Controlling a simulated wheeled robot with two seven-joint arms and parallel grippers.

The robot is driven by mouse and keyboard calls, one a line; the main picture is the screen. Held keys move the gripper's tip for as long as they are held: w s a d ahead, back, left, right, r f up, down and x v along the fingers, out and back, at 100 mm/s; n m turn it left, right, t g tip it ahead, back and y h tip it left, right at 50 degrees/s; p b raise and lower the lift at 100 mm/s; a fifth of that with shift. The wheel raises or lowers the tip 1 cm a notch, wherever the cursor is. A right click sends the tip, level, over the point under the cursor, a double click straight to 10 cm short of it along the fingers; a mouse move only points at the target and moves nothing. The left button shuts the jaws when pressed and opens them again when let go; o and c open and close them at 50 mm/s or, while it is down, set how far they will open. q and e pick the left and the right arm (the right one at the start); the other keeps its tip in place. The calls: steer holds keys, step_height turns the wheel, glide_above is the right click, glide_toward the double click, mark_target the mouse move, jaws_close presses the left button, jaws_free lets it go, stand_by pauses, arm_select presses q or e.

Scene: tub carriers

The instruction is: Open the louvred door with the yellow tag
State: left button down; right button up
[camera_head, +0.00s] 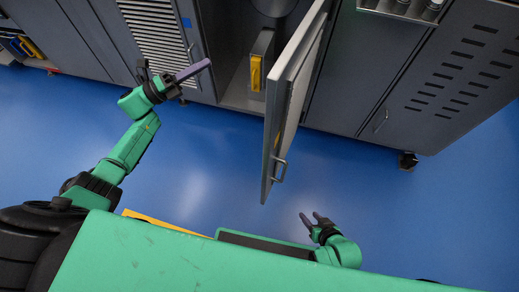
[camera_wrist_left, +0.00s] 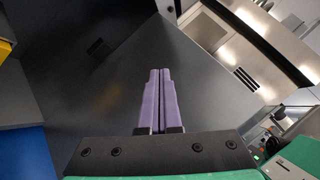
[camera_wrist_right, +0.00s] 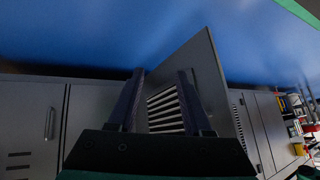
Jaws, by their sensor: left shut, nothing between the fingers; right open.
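A grey door (camera_head: 294,100) stands swung wide open at the centre of the cabinet row, with a bar handle (camera_head: 279,171) near its low end. A small yellow patch shows along its edge; whether it is the tag I cannot tell. In the right wrist view the open panel (camera_wrist_right: 205,75) rises behind the fingers, with pale slats between them. My left gripper (camera_head: 208,64) is shut and empty, left of the opening and apart from the door. It shows in the left wrist view (camera_wrist_left: 160,75). My right gripper (camera_head: 309,216) is open and empty, low and right of the handle, not touching it.
Inside the open cabinet stands a grey box with a yellow front (camera_head: 256,73). A closed louvred door (camera_head: 153,32) with a blue tag (camera_head: 186,22) is to the left. A slotted grey cabinet (camera_head: 460,80) stands at right. Blue floor (camera_head: 400,215) is clear on both sides.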

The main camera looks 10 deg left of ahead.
arm_select(q)
steer(key=s+d+r+m+g+b, duration=0.1)
steer(key=s+d+m+g+b, duration=0.15)
steer(key=s+m+g, duration=0.65)
steer(key=s+d+r+m+g+b, duration=0.15)
steer(key=s+m+g+b, duration=0.45)
steer(key=m, duration=0.6)
steer(key=s+d+g+p, duration=0.1)
steer(key=d+p, duration=0.1)
steer(key=d, duration=1.1)
steer(key=shift+s+d+f, duration=0.15)
steer(key=shift+s+d, duration=0.05)
steer(key=shift+s, duration=0.15)
arm_select(e)
steer(key=w+a+r+t+y, duration=0.2)
steer(key=w+a+r, duration=0.1)
steer(key=a+r, duration=0.1)
steer(key=shift+w+a+t, duration=0.2)
steer(key=shift+t, duration=0.1)
steer(key=shift+f, duration=0.1)
